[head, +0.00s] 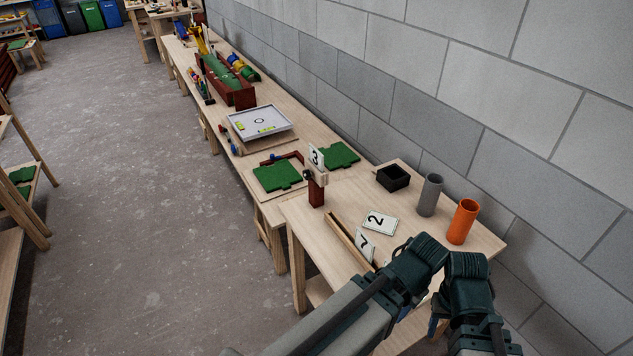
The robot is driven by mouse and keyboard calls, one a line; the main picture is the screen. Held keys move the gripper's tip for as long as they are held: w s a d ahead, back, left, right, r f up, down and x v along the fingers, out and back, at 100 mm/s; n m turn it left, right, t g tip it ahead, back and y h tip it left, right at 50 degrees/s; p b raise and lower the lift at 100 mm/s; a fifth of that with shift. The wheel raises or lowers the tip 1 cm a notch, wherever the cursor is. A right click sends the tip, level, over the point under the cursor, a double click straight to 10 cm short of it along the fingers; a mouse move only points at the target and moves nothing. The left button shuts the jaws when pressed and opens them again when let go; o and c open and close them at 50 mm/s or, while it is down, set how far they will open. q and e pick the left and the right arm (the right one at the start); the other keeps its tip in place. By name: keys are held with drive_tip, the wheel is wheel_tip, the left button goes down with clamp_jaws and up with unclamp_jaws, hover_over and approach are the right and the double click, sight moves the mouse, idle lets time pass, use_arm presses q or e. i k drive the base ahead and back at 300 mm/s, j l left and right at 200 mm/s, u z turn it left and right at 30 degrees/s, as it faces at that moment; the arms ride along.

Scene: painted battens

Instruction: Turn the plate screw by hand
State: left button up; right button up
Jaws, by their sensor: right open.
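A white number plate marked 3 (316,157) stands upright on a small red-and-wood post (316,190) near the left edge of the near table. A small dark knob (307,174), which looks like the plate screw, shows on the post's left side just below the plate. My right gripper (478,335) is at the bottom right, well apart from the post, and partly hidden by my own dark arm links. It is open. Its fingertips and anything between them are hard to make out. My left gripper is out of view.
Plates marked 2 (380,222) and 7 (365,245) and a wooden rail (347,235) lie nearby. A black box (393,178), a grey cylinder (429,195) and an orange cylinder (463,221) stand by the block wall (500,85). Green boards (279,176) lie beyond. The floor at left is open.

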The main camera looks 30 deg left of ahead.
sight(307, 173)
drive_tip(key=k+j+u, duration=0.1)
drive_tip(key=j, duration=0.95)
drive_tip(key=k+j+u, duration=0.1)
drive_tip(key=j, duration=0.9)
